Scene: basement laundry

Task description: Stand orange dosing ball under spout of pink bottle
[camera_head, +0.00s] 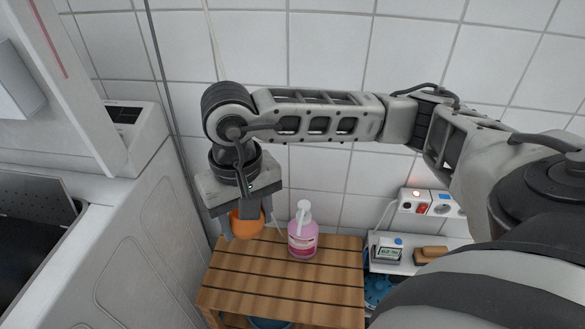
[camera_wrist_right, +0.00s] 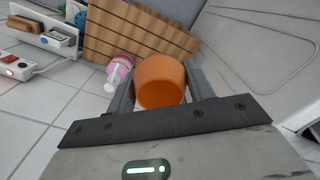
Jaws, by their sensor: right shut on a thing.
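The orange dosing ball (camera_head: 246,223) is held between the fingers of my right gripper (camera_head: 240,214), left of the pink bottle and above the back left part of the wooden slatted table. In the right wrist view the ball (camera_wrist_right: 160,82) sits between both fingers, its round opening facing the camera. The pink bottle (camera_head: 302,240) with a white pump spout (camera_head: 303,209) stands upright on the table near its back edge. It also shows in the right wrist view (camera_wrist_right: 119,70), beside the left finger and apart from the ball. My left gripper is not in view.
The wooden table (camera_head: 285,290) has clear slats in front of the bottle. A white machine (camera_head: 130,240) stands close on the left. A tiled wall is behind. On the right are a small shelf with a digital device (camera_head: 388,252), a brown brush (camera_head: 431,255) and a socket strip (camera_head: 428,204).

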